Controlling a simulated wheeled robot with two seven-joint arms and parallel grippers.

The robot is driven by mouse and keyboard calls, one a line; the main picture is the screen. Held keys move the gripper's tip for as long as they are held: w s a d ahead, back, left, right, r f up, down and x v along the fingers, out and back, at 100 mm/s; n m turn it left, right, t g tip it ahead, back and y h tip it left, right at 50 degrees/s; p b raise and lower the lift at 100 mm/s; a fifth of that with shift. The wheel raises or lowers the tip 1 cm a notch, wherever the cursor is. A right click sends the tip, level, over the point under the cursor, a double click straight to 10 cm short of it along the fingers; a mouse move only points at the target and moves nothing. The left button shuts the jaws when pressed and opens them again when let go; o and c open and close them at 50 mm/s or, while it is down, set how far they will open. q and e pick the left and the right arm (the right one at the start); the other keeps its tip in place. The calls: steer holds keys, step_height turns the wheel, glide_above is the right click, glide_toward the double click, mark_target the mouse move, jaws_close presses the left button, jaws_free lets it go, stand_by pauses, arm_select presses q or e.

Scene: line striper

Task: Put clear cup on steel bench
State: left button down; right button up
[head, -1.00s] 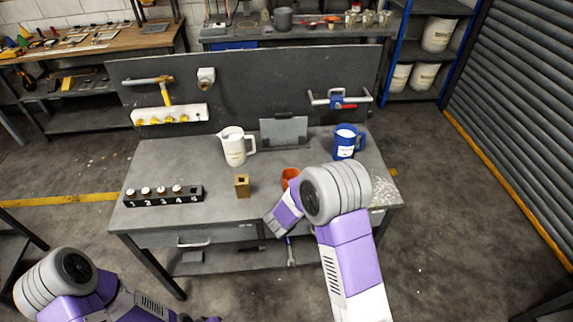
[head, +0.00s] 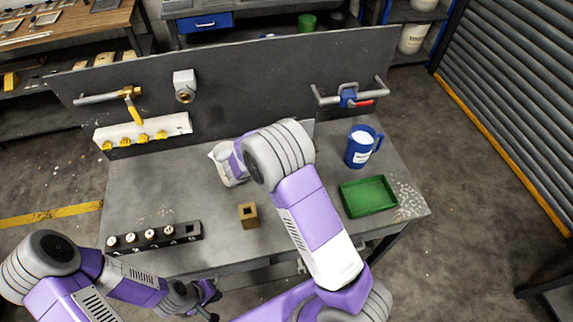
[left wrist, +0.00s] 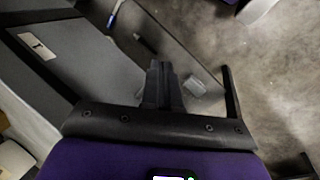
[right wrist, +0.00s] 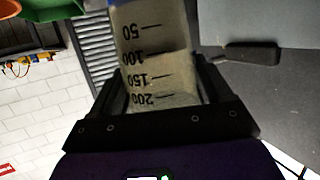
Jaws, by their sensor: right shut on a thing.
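The grey steel bench (head: 150,190) fills the middle of the head view. In the right wrist view, my right gripper (right wrist: 155,85) is shut on the clear cup (right wrist: 152,62), which has dark marks from 50 to 200. I cannot tell if the cup touches the bench. My left gripper (left wrist: 163,82) is shut and empty in the left wrist view, low by the bench's front edge.
A blue pitcher (head: 361,148) and green tray (head: 368,197) stand on the bench's right side. A brass block (head: 248,214) and numbered black rack (head: 155,237) are near the front. A dark upright panel (head: 240,80) with fittings backs the bench.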

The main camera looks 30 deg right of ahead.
steer(key=f, duration=0.5)
steer(key=shift+s+f+b, duration=0.25)
steer(key=shift+s+b, duration=0.05)
steer(key=shift+b, duration=0.1)
steer(key=shift+f, duration=2.05)
steer(key=shift+b, duration=0.3)
steer(key=shift+f, duration=0.2)
steer(key=o, duration=1.2)
steer(key=shift+o, duration=0.2)
steer(key=shift+r, duration=0.15)
steer(key=shift+a+r, duration=0.15)
steer(key=v, duration=1.1)
steer(key=shift+a, duration=0.3)
